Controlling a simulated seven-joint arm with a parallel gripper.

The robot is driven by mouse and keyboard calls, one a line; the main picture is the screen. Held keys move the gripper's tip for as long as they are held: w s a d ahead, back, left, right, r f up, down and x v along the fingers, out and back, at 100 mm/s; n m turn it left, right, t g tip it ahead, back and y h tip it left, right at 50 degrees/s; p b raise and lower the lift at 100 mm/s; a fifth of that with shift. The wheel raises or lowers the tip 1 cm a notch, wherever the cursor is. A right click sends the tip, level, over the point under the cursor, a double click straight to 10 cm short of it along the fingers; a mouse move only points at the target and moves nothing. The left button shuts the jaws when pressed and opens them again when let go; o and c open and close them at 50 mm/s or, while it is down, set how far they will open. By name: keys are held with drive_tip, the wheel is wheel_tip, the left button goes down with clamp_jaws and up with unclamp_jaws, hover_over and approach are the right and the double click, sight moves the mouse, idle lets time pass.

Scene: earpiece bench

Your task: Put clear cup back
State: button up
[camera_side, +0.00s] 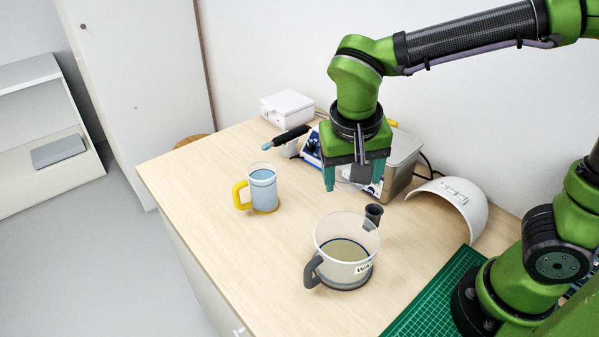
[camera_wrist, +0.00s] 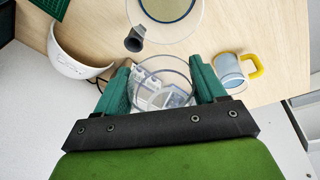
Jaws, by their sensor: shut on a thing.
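A clear cup (camera_wrist: 163,68) shows in the wrist view as a see-through round rim between the two green fingers. My gripper (camera_wrist: 163,82) is shut on it. In the side view my gripper (camera_side: 357,178) is above the bench, behind the large jug; the clear cup is hard to make out there. A mug with a yellow handle (camera_side: 263,189) and bluish contents stands upright on the bench, left of my gripper. A large clear jug (camera_side: 346,226) with a dark grey handle and a partly readable label stands in front.
A dark grey spout-like piece (camera_side: 373,215) is at the jug's back edge. A white and blue device (camera_side: 312,152) and a metal box (camera_side: 405,160) stand behind. A white curved shell (camera_side: 462,198) and green mat (camera_side: 435,300) lie right. The bench (camera_side: 225,245) is clear at front left.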

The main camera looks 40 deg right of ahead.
drive_tip(key=a+f+m+g+y, duration=0.35)
drive_tip(key=a+m+y, duration=0.45)
drive_tip(key=a, duration=0.4)
drive_tip(key=w+r+m+t+y, duration=0.3)
drive_tip(key=w+m+t+y, duration=0.4)
drive_tip(key=w, duration=0.7)
drive_tip(key=shift+m+t, duration=0.25)
drive_tip(key=shift+m, duration=0.25)
wheel_tip(320, 180, down, 14)
drive_tip(key=shift+s+d+f, duration=0.1)
drive_tip(key=shift+d+f, duration=0.05)
drive_tip(key=shift+f, duration=0.1)
drive_tip(key=shift+f, duration=0.1)
drive_tip(key=o, duration=1.2)
drive_tip(key=shift+c, duration=0.2)
